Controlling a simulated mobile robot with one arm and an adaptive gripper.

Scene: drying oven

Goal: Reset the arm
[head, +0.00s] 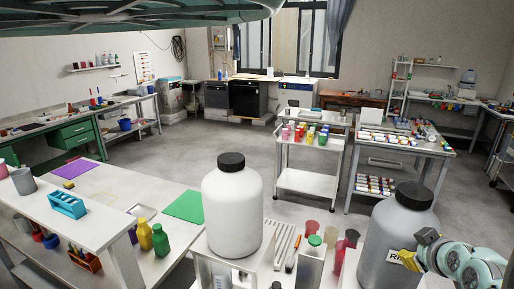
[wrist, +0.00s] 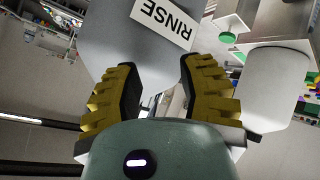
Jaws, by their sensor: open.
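My gripper (wrist: 158,78) shows in the wrist view with its two yellow ridged fingers spread apart and nothing clamped between them. A grey bottle with a RINSE label (wrist: 120,35) is just beyond the fingertips, partly hidden by them; I cannot tell whether they touch it. In the head view, my gripper (head: 424,246) is at the lower right, beside the right side of the same grey bottle (head: 388,245), which stands upright with a black cap. The gripper and my arm cover part of its label.
A white bottle with a black cap (head: 232,205) stands left of the grey one. Red cups (head: 340,254) and a green-capped container (head: 314,256) stand between them. A white bench (head: 105,190) is at the left. Two carts with small bottles stand behind; the grey floor (head: 215,140) between is clear.

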